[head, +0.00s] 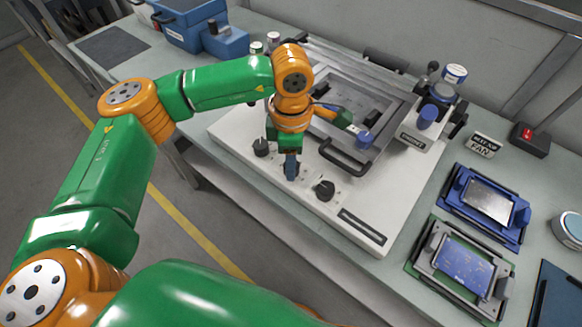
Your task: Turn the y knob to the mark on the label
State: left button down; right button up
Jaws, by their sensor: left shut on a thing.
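The white machine base (240,132) stands on the bench with a row of dark knobs along its front edge. A black knob (261,147) shows left of my left gripper, and another black knob (325,190) shows to its right. My left gripper (291,172) points straight down between them, shut on the middle knob, taken to be the y knob. The fingers hide most of that knob, and its label and mark are too small to read. My right gripper is not in view.
A metal frame with a black handle (345,158) lies close behind the gripper. A blue-capped stamp-like part (364,138) sits on it. Blue and grey board fixtures (492,205) (452,268) stand at right. Blue cases (190,25) stand at the back left.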

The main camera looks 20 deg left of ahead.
pick_arm(q)
jog(key=m+b, duration=0.2)
jog(key=m, duration=0.1)
jog(key=shift+f+m, duration=0.15)
jog(key=shift+m, duration=0.15)
jog(key=shift+m+b, duration=1)
jog(key=shift+m, duration=0.7)
jog(key=shift+c, duration=2.3)
grip_release()
notch_tip(320, 180, up, 8)
jog(key=shift+f, duration=0.25)
